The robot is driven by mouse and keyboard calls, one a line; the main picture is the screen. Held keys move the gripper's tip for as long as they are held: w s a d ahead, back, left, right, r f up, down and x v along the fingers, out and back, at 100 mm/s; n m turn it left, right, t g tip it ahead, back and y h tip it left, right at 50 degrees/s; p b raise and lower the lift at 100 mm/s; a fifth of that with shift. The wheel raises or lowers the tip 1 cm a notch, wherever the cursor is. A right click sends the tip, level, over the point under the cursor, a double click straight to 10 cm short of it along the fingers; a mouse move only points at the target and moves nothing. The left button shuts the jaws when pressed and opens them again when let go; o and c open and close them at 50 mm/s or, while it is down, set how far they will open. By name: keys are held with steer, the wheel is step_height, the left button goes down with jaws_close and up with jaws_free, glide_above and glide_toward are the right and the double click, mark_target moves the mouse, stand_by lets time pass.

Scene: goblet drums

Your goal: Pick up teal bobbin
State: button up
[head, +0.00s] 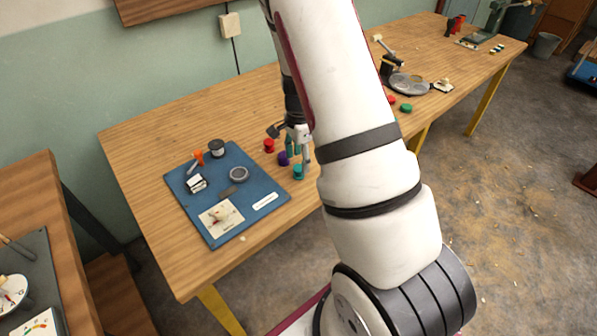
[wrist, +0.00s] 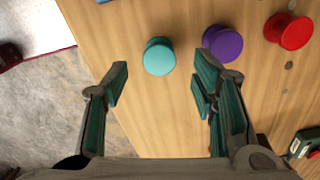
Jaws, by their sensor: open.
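The teal bobbin (wrist: 159,57) stands on the wooden table between and beyond my open fingertips in the wrist view. In the head view the teal bobbin (head: 298,172) is just below my gripper (head: 298,155), near the table's front edge. My gripper (wrist: 160,85) is open and empty, with its two fingers spread wide. A purple bobbin (wrist: 223,43) stands right of the teal one, close to the right finger. A red bobbin (wrist: 289,31) stands farther right.
A blue mat (head: 240,205) with a tape roll, a card and small items lies left of the bobbins. Red and green pieces (head: 406,107) lie farther along the table (head: 150,140). The table edge drops to the floor close to the teal bobbin.

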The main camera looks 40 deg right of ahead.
mark_target(299, 167)
step_height(299, 167, down, 4)
steer(key=shift+f, duration=0.2)
steer(key=c, duration=0.9)
steer(key=shift+r, duration=0.1)
